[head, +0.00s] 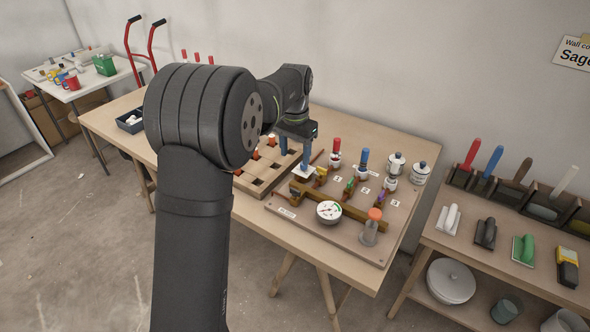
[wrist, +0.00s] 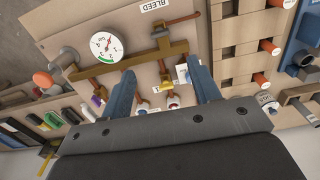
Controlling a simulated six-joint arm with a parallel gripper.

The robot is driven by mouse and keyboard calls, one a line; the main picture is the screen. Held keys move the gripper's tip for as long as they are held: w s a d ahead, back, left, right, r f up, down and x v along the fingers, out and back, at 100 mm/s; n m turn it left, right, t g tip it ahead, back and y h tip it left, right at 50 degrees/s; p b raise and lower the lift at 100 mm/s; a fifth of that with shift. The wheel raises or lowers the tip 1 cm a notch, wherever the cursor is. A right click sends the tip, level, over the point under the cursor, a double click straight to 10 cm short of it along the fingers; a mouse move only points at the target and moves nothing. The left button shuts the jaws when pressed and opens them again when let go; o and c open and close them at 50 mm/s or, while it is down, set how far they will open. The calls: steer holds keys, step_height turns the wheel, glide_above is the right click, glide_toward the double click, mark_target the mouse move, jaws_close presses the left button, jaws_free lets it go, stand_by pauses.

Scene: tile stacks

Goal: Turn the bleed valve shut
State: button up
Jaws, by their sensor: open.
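A wooden board carries a brass manifold (head: 345,207) with a white dial gauge (head: 329,211), also seen in the wrist view (wrist: 106,45). A BLEED label (wrist: 155,5) sits beside a short brass fitting with a brown lever (wrist: 180,21), which I take for the bleed valve; its turn position is hard to tell. In the head view it is small at the board's left end (head: 297,188). My gripper (wrist: 161,66) is open and empty above the board. A yellow valve handle (wrist: 158,86) shows between its blue fingers, apart from them; the bleed fitting lies beyond the fingertips.
Green (head: 349,186) and purple (head: 380,200) valve handles stand along the manifold. Red-topped (head: 336,150) and blue-topped (head: 364,158) cylinders stand behind. An orange-capped clear cylinder (head: 371,229) is at the front right. A slotted wooden rack (head: 254,185) lies left of the board.

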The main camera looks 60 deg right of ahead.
step_height(320, 180, up, 4)
glide_above(295, 190)
steer(key=shift+d+r, duration=0.1)
step_height(295, 190, down, 18)
steer(key=shift+r, duration=0.25)
stand_by(0.6)
steer(key=shift+f, duration=0.25)
steer(key=shift+r+n, duration=0.25)
steer(key=shift+n, duration=0.65)
steer(key=n, duration=0.6)
steer(key=shift+n, duration=0.4)
steer(key=n, duration=0.4)
steer(key=shift+n, duration=2.2)
